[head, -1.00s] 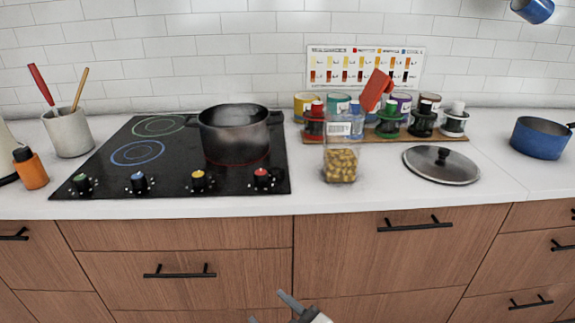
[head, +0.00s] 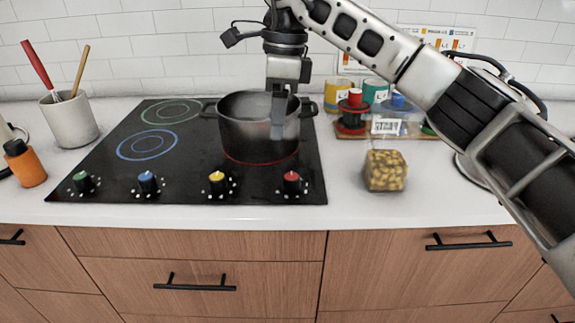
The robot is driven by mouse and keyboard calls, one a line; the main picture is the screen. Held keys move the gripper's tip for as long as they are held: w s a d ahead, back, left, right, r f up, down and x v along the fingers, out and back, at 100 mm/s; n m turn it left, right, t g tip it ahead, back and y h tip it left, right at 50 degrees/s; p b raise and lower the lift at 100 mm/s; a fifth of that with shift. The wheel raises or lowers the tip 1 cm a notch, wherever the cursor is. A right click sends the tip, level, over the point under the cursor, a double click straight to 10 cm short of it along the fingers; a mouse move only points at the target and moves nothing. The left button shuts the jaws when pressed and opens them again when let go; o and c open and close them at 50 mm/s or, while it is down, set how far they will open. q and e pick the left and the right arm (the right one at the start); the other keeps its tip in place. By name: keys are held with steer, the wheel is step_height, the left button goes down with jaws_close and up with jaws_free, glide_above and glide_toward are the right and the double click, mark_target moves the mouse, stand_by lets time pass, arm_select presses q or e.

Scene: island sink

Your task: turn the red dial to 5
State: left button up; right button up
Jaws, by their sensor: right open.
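The red dial (head: 291,183) is the rightmost knob along the front of the black cooktop (head: 85,180). It has a black body and a red top, with small white marks around it too small to read. My right gripper (head: 278,132) is open and points down, in line with the dark pot (head: 245,135). Its fingers overlap the pot in the picture, behind and above the red dial; I cannot tell whether they are inside the pot or in front of it. It does not touch the dial. My left gripper is not in view.
The pot stands on the red-ringed burner. Yellow (head: 217,183), blue (head: 148,183) and green (head: 83,182) dials sit left of the red one. The counter between is clear.

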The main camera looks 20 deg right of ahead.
mark_target(291, 177)
steer(key=shift+h, duration=0.7)
steer(key=d+f, duration=0.1)
steer(key=f, duration=0.8)
steer(key=d+f, duration=0.1)
steer(key=f, duration=0.3)
steer(key=shift+w+d+f+b, duration=0.15)
steer(key=shift+w+d+b, duration=0.15)
steer(key=shift+d+b, duration=0.1)
steer(key=c, duration=1)
